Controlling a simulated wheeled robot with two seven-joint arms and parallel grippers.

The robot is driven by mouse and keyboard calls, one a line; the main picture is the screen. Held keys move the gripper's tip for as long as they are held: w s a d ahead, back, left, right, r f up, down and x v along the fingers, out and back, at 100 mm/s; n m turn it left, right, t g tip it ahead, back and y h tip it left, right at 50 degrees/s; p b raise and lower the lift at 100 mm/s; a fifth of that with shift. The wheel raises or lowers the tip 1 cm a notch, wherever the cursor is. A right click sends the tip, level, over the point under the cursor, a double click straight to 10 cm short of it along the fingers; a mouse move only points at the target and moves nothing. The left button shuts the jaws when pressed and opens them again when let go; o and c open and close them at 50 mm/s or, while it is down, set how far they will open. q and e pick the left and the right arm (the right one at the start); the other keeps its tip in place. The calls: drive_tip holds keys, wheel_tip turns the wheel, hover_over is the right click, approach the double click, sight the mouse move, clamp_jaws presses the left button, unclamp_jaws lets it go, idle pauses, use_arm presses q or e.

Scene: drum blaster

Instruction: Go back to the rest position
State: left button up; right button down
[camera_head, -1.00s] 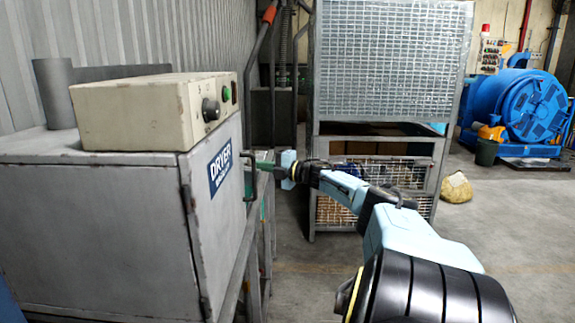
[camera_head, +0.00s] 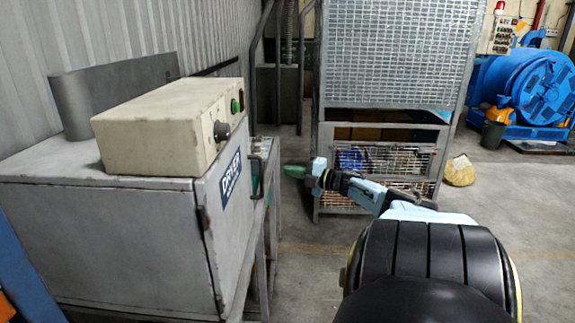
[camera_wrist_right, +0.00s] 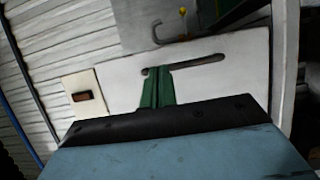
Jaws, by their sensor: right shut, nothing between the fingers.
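My right gripper (camera_head: 294,171) has green fingers and is shut and empty. In the head view it hangs in the air to the right of the grey dryer (camera_head: 110,245), apart from the dryer's door handle (camera_head: 257,176). The dryer door with its blue DRYER label (camera_head: 231,178) looks closed. In the right wrist view the green fingers (camera_wrist_right: 158,90) are together, in front of a pale panel with a dark slot. My left gripper is not in view.
A beige control box (camera_head: 150,130) with a knob and a green button sits on the dryer. A wire mesh cage (camera_head: 395,55) stands behind my right arm. A blue drum machine (camera_head: 525,88) is at the far right. The floor at right is open.

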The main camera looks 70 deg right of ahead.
drive_tip(key=shift+s, duration=0.1)
drive_tip(key=s+a+f+m+g+h+b, duration=0.1)
drive_tip(key=s+a+f+m+g, duration=0.3)
drive_tip(key=f, duration=0.9)
drive_tip(key=s+a+f+m+g+h, duration=0.1)
drive_tip(key=s+a+f+m, duration=0.4)
drive_tip(key=f, duration=0.8)
drive_tip(key=s+a+f+m+g+h+b, duration=0.1)
drive_tip(key=s+a+f+g+h, duration=0.15)
drive_tip(key=a+f, duration=0.7)
drive_tip(key=s+a+f+m+g+y, duration=0.1)
drive_tip(key=s+a+f+m+g, duration=0.15)
drive_tip(key=s+a+f, duration=0.55)
drive_tip(key=s+a+f+m+g+y, duration=0.1)
drive_tip(key=s+a+f+g+y, duration=0.15)
drive_tip(key=a+f, duration=0.6)
drive_tip(key=s+a+f+m+g, duration=0.1)
drive_tip(key=s+a+f+g, duration=0.1)
drive_tip(key=s+a, duration=0.3)
drive_tip(key=s+a+f+g+y+b, duration=0.1)
drive_tip(key=s+a+f, duration=0.4)
drive_tip(key=a, duration=0.8)
drive_tip(key=shift+a+f+m+g+y, duration=0.2)
drive_tip(key=shift+m+g+y, duration=0.15)
drive_tip(key=shift+g, duration=0.4)
